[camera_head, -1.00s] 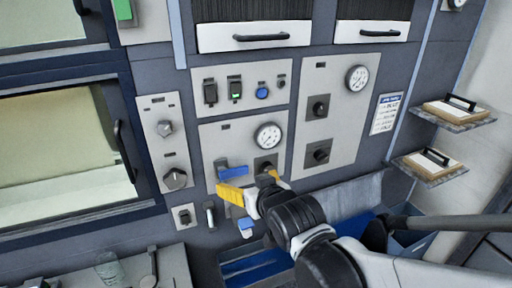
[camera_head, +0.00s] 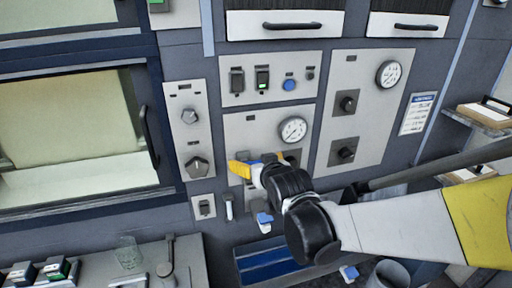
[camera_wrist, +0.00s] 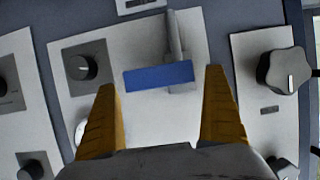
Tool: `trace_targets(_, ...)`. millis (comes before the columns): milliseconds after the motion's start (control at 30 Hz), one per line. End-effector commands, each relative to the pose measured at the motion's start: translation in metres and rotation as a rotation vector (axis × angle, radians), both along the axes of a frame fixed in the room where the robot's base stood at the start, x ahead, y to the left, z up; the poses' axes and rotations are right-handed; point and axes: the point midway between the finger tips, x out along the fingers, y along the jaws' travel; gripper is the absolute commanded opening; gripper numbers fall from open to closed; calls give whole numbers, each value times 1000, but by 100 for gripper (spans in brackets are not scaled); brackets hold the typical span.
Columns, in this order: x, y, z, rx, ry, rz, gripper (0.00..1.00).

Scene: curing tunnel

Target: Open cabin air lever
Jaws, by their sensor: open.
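The lever with a wide blue handle (camera_wrist: 158,76) and a grey stem is on a pale panel (camera_wrist: 140,40) in the wrist view. My gripper (camera_wrist: 161,80) is open, its two yellow fingers on either side of the blue handle. I see no clear contact with it. In the head view my gripper (camera_head: 258,170) is at the panel below the round gauge (camera_head: 293,130) and hides most of the lever. I cannot read which lever is named cabin air.
A dark knob (camera_wrist: 82,67) and a large grey knob (camera_wrist: 284,72) flank the lever in the wrist view. Another blue-handled lever (camera_head: 264,218) is below. An oven-like door with a dark handle (camera_head: 149,137) is at the left, and a blue bin (camera_head: 268,262) below.

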Motion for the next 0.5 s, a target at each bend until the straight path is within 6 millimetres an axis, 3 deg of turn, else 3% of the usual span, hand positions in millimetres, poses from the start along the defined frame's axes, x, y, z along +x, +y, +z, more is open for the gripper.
trace_targets(133,0,0,0,0,0,0,100)
trace_targets(333,0,0,0,0,0,0,39)
trace_targets(500,0,0,0,-1,0,0,36)
